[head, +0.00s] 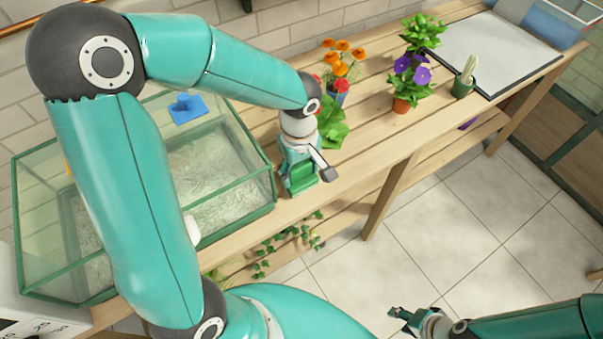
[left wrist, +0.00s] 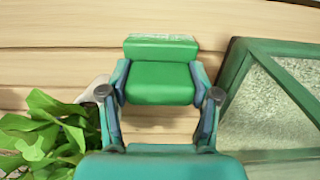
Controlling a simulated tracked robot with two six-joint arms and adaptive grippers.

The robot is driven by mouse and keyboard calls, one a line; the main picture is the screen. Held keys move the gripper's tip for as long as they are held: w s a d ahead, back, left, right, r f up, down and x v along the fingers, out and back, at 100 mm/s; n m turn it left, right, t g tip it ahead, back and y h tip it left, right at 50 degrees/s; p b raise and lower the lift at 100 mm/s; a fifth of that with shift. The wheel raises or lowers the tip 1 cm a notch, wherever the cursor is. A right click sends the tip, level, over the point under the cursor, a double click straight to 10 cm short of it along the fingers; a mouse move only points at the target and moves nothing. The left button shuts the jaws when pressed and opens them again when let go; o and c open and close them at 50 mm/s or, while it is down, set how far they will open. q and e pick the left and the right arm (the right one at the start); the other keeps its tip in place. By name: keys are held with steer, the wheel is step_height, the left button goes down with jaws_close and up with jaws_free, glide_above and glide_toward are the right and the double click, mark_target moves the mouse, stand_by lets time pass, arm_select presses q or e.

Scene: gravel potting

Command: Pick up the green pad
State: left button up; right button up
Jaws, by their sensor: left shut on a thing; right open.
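The green pad (head: 302,177) is at the front edge of the wooden bench, just right of the glass tank. My left gripper (head: 306,168) is over it and shut on it. In the left wrist view the green pad (left wrist: 160,82) sits between the two fingers of my left gripper (left wrist: 160,98), with a finger against each side. I cannot tell whether the pad touches the bench. My right gripper (head: 405,318) is open and empty at the lower right, over the floor and away from the bench.
The glass tank (head: 262,192) with a green frame and pale gravel stands close left of the pad. A leafy plant (head: 333,125) is just behind my left gripper. Flowers (head: 343,50), a purple potted plant (head: 402,105) and a green cup (head: 463,88) stand further right on the bench (head: 375,140).

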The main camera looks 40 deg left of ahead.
arm_select(q)
step_height(320, 180, up, 19)
steer(key=p, duration=0.1)
stand_by(0.3)
